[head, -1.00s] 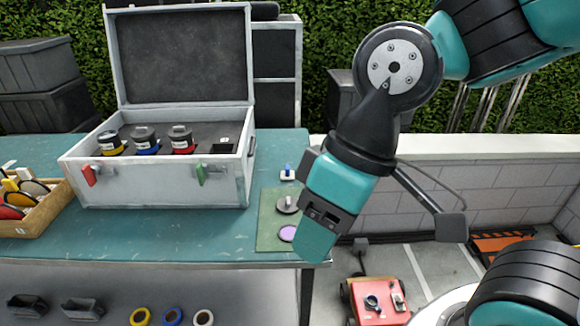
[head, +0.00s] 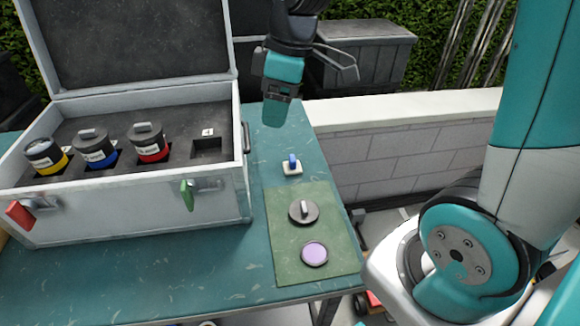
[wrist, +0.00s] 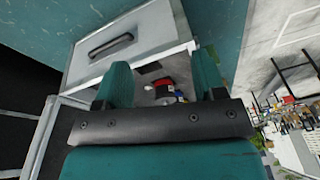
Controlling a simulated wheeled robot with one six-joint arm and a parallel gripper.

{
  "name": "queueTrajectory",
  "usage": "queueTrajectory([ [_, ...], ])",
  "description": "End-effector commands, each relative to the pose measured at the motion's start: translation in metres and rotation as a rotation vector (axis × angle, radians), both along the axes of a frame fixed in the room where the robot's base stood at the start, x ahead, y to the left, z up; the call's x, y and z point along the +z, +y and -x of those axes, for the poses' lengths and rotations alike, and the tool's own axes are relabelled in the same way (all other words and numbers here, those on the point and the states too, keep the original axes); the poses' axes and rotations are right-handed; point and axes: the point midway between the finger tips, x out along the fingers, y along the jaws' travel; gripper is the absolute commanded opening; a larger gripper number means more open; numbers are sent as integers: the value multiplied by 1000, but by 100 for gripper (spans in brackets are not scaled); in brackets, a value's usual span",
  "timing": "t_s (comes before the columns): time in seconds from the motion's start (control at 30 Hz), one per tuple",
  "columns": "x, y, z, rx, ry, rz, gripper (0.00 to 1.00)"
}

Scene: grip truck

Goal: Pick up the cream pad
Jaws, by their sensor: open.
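I cannot make out the pad in the wrist view.
An open grey case (head: 120,210) with several banded canisters stands left of the pad; its side handle (wrist: 110,46) shows in the wrist view. A dark lidded disc (head: 303,211) and a lilac disc (head: 314,253) lie on the mat. A low block wall (head: 400,150) is at right.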

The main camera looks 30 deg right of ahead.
Motion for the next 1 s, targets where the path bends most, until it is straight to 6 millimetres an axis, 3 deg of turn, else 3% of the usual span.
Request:
queueTrajectory([
  [0.03, -17, -22, -21, 34, -2, 24, 64],
  [0.1, -31, -48, -44, 95, -13, 56, 64],
  [0.2, -47, -79, -65, 167, -18, 89, 64],
  [0.33, -60, -101, -77, 220, -19, 111, 64],
  [0.47, -77, -104, -80, 239, -18, 115, 64],
  [0.8, -151, -95, -82, 238, -16, 114, 64],
  [1.0, -177, -92, -84, 238, -20, 115, 64],
])
